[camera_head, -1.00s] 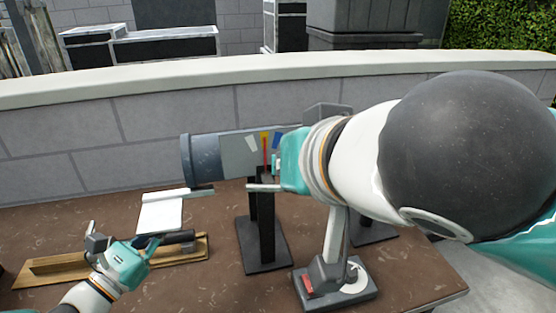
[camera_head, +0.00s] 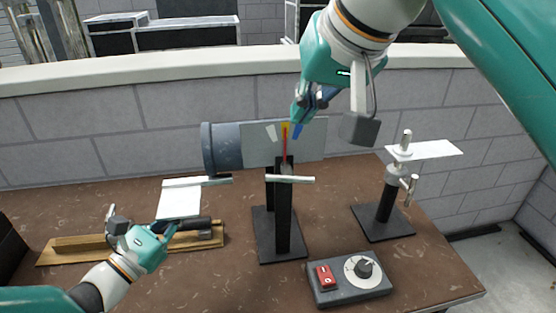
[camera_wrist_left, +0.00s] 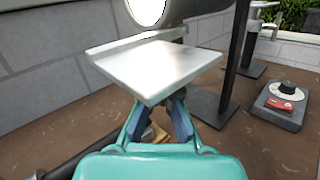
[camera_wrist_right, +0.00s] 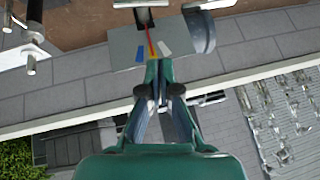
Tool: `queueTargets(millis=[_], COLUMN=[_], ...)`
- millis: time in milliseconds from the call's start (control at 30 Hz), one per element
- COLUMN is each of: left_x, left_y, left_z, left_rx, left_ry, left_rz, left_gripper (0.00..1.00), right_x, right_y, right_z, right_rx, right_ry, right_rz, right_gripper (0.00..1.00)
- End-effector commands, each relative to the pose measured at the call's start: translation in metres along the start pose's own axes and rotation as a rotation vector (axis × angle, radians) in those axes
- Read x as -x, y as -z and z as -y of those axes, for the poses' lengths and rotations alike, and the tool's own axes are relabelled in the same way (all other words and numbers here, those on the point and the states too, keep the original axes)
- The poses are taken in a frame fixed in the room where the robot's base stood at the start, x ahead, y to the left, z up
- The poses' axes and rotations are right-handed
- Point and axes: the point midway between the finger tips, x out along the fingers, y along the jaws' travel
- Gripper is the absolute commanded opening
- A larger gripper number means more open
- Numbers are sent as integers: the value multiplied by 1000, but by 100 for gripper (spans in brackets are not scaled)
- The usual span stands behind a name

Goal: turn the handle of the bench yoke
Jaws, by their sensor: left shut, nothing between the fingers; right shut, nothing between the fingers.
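A grey cylinder (camera_head: 221,148) with a flat dial plate (camera_head: 258,146) stands on black posts (camera_head: 283,215); a red needle and coloured marks show on the plate. A pale bar (camera_head: 290,179) crosses the front post. To the right, a black stand (camera_head: 386,205) carries metal knobs and a white plate (camera_head: 428,150). I cannot tell which part is the yoke's handle. My right gripper (camera_head: 299,116) is shut and empty in front of the dial plate; its fingertips (camera_wrist_right: 157,68) overlap the plate's edge. My left gripper (camera_head: 168,233) is shut and empty beside a white tray (camera_head: 180,203).
A control box (camera_head: 350,278) with a red switch and round dial sits at the table's front right. A wooden board (camera_head: 75,247) with a dark rod lies at the left. A low block wall (camera_head: 100,130) runs behind the brown table. The table's front middle is clear.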

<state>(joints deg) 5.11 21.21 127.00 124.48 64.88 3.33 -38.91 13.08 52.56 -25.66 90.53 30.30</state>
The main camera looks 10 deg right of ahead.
Motion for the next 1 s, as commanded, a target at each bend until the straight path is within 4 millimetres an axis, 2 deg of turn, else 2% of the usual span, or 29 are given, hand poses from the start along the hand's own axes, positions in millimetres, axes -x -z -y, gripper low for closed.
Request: queueTargets(millis=[267, 600, 800, 1000], left_x=[0, 0, 0, 0], left_y=[-1, -1, -1, -1], left_z=[0, 0, 0, 0], left_rx=[-1, -1, -1, -1], left_ry=[-1, -1, -1, 0], left_rz=[1, 1, 1, 1], left_gripper=[0, 0, 0, 0], right_x=[-34, -104, -118, -126], right_y=[0, -1, -19, -26], right_z=[-4, -5, -4, -4], right_rx=[-7, -7, -6, -7], right_ry=[-8, -7, -6, -5], right_rz=[4, 3, 1, -1], right_gripper=[0, 0, 0, 0])
